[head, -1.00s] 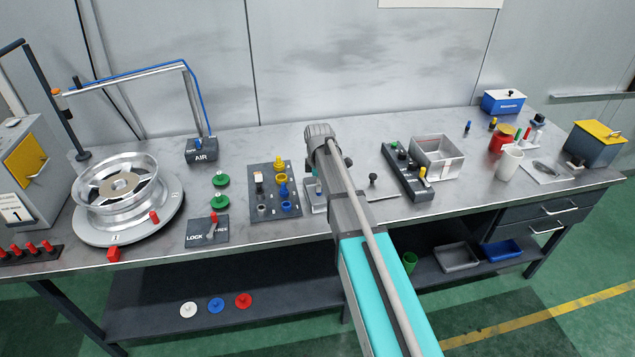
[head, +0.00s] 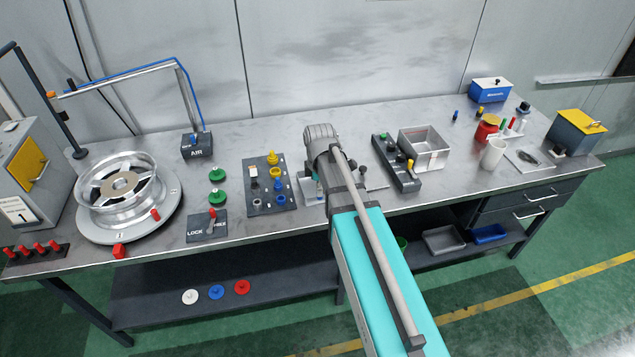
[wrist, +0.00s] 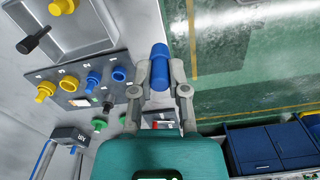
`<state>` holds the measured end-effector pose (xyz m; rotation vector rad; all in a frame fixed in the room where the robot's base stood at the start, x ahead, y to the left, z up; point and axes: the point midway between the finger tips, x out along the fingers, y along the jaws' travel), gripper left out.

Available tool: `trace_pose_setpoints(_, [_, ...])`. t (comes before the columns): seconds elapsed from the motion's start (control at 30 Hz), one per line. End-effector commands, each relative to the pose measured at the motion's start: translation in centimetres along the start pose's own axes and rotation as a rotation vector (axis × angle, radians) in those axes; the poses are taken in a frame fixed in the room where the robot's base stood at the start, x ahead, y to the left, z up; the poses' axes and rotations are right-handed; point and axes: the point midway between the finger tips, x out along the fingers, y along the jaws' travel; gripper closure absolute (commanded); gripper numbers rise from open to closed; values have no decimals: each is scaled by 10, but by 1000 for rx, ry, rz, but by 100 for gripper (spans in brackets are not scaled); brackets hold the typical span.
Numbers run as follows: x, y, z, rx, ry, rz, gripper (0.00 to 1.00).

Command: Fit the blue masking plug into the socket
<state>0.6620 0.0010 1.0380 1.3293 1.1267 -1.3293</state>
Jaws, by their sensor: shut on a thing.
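My gripper (wrist: 162,72) is shut on the blue masking plug (wrist: 160,62), a blue cylinder between the two grey fingers in the wrist view. In the head view my own arm hides the gripper's fingers and the held plug. A dark panel (head: 257,204) with yellow, blue and grey fittings stands on the bench, just left of my arm's end. The panel (wrist: 72,100) also shows at left in the wrist view, apart from the held plug. I cannot tell which fitting is the socket.
A wheel (head: 95,200) on a turntable, green knobs (head: 217,174) and a LOCK box (head: 205,232) stand left of the panel. Right of my arm are a dark switch block (head: 385,150), a metal bin (head: 424,160) and a white cup (head: 493,153).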

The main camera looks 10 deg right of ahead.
Motion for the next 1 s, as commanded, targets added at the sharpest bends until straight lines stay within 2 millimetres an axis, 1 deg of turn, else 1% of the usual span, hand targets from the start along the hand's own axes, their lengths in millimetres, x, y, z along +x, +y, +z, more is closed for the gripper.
trace_pose_setpoints(0.7, [-1,-2,-1,0,0,0,100])
trace_pose_setpoints(0.87, [-2,-4,-10,6,0,0,100])
trace_pose_setpoints(1.0, [-4,-9,-26,22,0,1,100])
